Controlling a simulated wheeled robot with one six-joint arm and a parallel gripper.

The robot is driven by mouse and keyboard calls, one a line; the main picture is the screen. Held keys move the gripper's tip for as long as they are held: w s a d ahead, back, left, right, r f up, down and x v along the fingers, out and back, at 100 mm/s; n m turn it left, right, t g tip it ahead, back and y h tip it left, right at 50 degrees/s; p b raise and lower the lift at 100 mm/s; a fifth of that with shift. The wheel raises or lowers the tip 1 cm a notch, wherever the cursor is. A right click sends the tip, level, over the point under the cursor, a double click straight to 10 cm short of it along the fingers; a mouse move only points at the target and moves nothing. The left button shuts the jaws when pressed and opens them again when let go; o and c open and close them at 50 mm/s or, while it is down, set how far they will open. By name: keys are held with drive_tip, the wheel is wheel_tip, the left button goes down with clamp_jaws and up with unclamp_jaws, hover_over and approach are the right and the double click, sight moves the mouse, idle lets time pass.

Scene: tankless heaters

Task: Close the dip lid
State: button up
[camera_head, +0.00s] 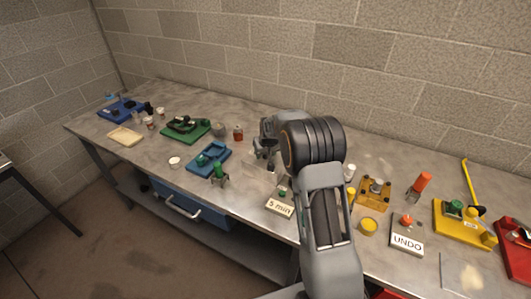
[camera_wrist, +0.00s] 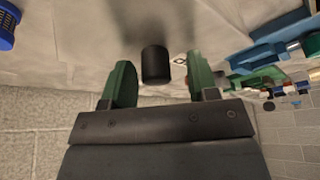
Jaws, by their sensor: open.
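I cannot tell for certain which object is the dip lid. In the wrist view a small black cylinder (camera_wrist: 155,65) stands out from the grey tabletop, between and just beyond my two green fingertips. It may be a knob; any lid under it is not distinct. My gripper (camera_wrist: 160,82) is open, with a gap on both sides of the cylinder and no visible contact. In the head view my gripper (camera_head: 267,140) is over the middle of the bench, and my arm hides what lies behind it.
On the bench (camera_head: 255,188), a blue fixture (camera_head: 210,157), a green-handled tool (camera_head: 219,174) and a green tray (camera_head: 187,130) are to the left. A "5 min" sign (camera_head: 280,207) is in front; an "UNDO" sign (camera_head: 406,243) and yellow fixture (camera_head: 460,222) are right. A block wall stands behind.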

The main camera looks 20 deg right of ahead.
drive_tip(key=b+v, duration=0.2)
drive_tip(key=v, duration=1.2)
drive_tip(key=shift+f, duration=0.1)
